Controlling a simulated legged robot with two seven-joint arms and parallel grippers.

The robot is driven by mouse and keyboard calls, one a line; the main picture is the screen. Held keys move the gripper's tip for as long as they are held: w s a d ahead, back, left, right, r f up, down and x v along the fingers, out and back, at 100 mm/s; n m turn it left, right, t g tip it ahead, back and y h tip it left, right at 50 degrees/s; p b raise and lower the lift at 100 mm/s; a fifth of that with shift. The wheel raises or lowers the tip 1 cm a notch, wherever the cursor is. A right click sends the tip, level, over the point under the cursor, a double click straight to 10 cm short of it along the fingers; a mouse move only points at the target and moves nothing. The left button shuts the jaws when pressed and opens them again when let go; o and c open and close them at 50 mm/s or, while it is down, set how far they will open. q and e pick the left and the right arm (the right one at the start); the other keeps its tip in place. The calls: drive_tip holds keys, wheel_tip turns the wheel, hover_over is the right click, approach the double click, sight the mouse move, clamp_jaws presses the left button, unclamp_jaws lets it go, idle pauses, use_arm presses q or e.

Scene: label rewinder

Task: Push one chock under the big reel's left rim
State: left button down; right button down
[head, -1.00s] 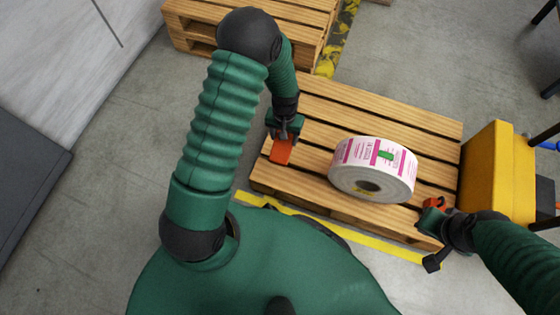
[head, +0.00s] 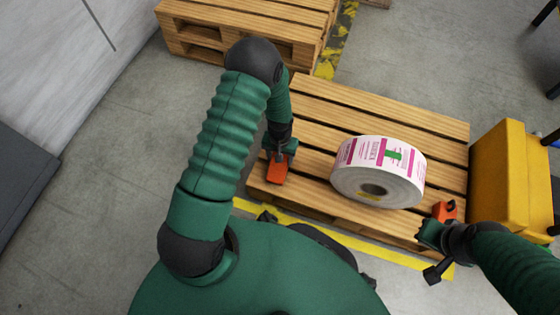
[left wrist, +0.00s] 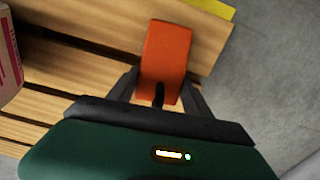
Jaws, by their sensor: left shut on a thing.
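The big reel (head: 368,155), a white and magenta label roll with a green mark, lies on the wooden pallet (head: 330,101). My left gripper (head: 279,152) is shut on an orange chock (head: 277,171) over the pallet's left part, apart from the reel's left rim. In the left wrist view the chock (left wrist: 166,52) sits between my fingers (left wrist: 160,90), and the reel's edge (left wrist: 8,60) shows at far left. A second orange chock (head: 446,209) is at the pallet's right front, right of the reel. My right gripper (head: 430,233) is just in front of it; its fingers are unclear.
A yellow box (head: 497,180) stands right of the pallet. Another pallet (head: 230,42) is at the back left. Yellow floor tape (head: 372,252) runs along the pallet's front. Bare slats lie between the held chock and the reel.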

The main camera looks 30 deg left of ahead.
use_arm(q)
drive_tip(key=shift+f, duration=0.15)
drive_tip(key=shift+f, duration=0.15)
drive_tip(key=shift+c, duration=2.2)
unclamp_jaws()
